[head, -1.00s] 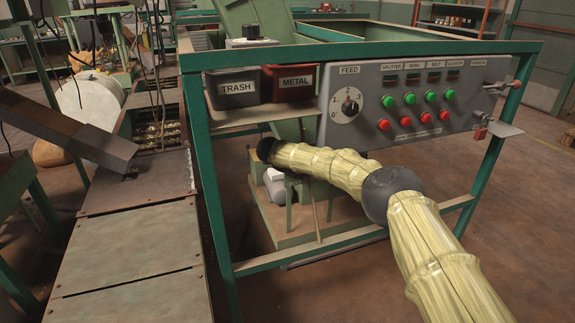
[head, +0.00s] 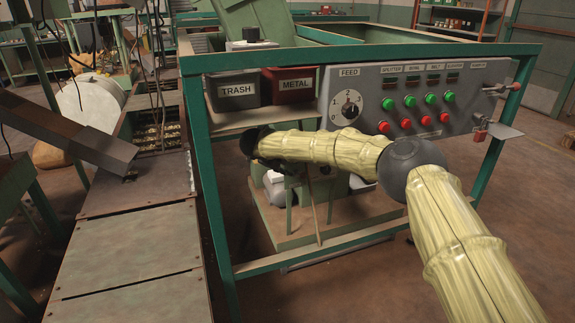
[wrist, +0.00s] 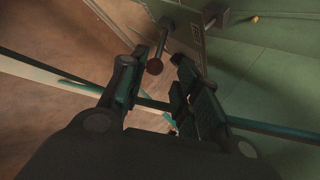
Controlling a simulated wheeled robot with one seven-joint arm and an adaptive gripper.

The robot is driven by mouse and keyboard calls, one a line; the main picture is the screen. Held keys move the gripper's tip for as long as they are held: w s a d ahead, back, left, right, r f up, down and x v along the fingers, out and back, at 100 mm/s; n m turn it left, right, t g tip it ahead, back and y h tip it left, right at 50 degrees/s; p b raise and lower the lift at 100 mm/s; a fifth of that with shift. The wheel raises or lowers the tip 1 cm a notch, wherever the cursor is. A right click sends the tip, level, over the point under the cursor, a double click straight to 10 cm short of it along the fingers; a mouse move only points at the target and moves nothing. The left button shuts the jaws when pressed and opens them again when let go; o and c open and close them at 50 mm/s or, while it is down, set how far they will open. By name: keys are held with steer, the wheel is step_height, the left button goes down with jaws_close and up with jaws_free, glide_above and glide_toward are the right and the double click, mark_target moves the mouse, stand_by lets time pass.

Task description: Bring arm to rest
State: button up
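My arm (head: 325,149), in a pale yellow sleeve with dark joints, reaches from the lower right across the front of the green machine frame. Its dark far end is beside the left part of the frame, below the trash and metal bins; the fingers cannot be made out there. In the wrist view my gripper (wrist: 158,60) has its two dark fingers apart, with nothing held between them.
The control panel (head: 460,80) with green and red buttons is just above my arm. The trash bin (head: 237,90) and metal bin (head: 288,84) stand on a shelf. The green frame (head: 207,190) surrounds this space. A metal-covered conveyor (head: 130,240) runs along the left. Floor at right is open.

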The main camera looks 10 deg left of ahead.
steer(key=s+d+f+n+y+p, duration=0.1)
steer(key=s+d+f+n+p, duration=0.3)
steer(key=s+d+f+n, duration=0.45)
steer(key=s+d+f+n+y+p, duration=0.2)
steer(key=s+d+f+n+p, duration=0.25)
steer(key=s, duration=0.65)
steer(key=s+d+f+n+y+p, duration=0.1)
steer(key=s+d+f+n+p, duration=0.3)
steer(key=s+d+f, duration=0.5)
steer(key=s+d+r+n+g+p, duration=0.1)
steer(key=s+d+r+g+p, duration=0.1)
steer(key=s+d, duration=0.5)
steer(key=s+d+r+n+g+p, duration=0.2)
steer(key=s+d, duration=0.6)
steer(key=s, duration=1.1)
steer(key=s+d+r+n+g+p, duration=0.1)
steer(key=s+d+r+g+p, duration=0.1)
steer(key=s+d, duration=0.5)
steer(key=s+r+g, duration=0.1)
steer(key=s+g, duration=0.1)
steer(key=s, duration=0.4)
steer(key=shift+d+n+p, duration=0.3)
steer(key=shift+d+n, duration=0.05)
steer(key=shift+n, duration=0.05)
